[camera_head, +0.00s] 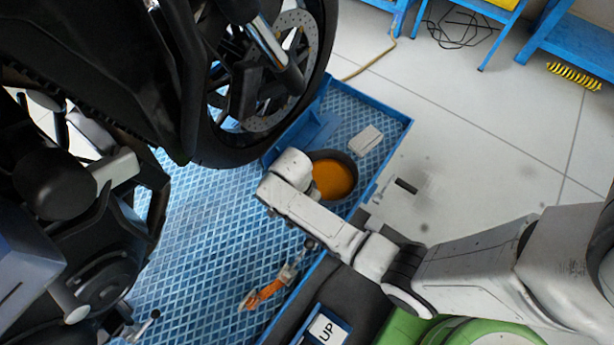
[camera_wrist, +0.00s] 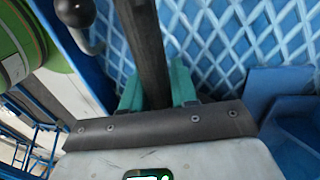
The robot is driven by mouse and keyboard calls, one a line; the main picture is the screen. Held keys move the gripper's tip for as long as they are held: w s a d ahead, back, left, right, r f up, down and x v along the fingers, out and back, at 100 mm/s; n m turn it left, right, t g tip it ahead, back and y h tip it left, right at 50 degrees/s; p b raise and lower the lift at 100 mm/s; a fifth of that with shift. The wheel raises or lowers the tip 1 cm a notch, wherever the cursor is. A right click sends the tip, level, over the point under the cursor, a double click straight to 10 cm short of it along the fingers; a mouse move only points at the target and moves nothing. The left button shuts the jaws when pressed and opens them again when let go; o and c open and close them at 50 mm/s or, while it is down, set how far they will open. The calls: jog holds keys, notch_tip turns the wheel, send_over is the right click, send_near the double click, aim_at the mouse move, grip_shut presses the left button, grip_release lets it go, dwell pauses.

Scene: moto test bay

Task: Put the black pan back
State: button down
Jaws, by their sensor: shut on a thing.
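The black pan (camera_head: 352,164) is round, with an orange surface inside it. In the head view it shows over the blue diamond-patterned platform near its right edge, close to the motorcycle's front wheel. My wrist covers part of its left side. I cannot tell whether the pan rests on the platform or hangs just above it. In the wrist view my gripper (camera_wrist: 156,90) has teal fingers shut on a dark upright strip, the black pan's edge (camera_wrist: 148,45). The fingertips are hidden in the head view.
The motorcycle's front wheel (camera_head: 262,75) stands close to the pan. A pale block (camera_head: 366,140) lies beyond it on the blue platform (camera_head: 205,235). An orange-handled tool (camera_head: 268,290) lies at the platform's near edge. Tiled floor (camera_head: 480,130) is open to the right.

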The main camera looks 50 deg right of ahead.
jog(key=shift+f, duration=0.1)
jog(key=c, duration=0.9)
grip_release()
jog(key=shift+o, duration=0.2)
notch_tip(320, 180, up, 12)
jog(key=w+p, duration=0.2)
jog(key=s+r+n+t, duration=0.1)
jog(key=s+r+n, duration=0.2)
jog(key=s+n, duration=0.4)
jog(key=s+r+n+t, duration=0.2)
jog(key=s+r+n, duration=0.1)
jog(key=s+n, duration=0.4)
jog(key=d+n, duration=0.1)
jog(key=n, duration=0.2)
jog(key=shift+r, duration=0.3)
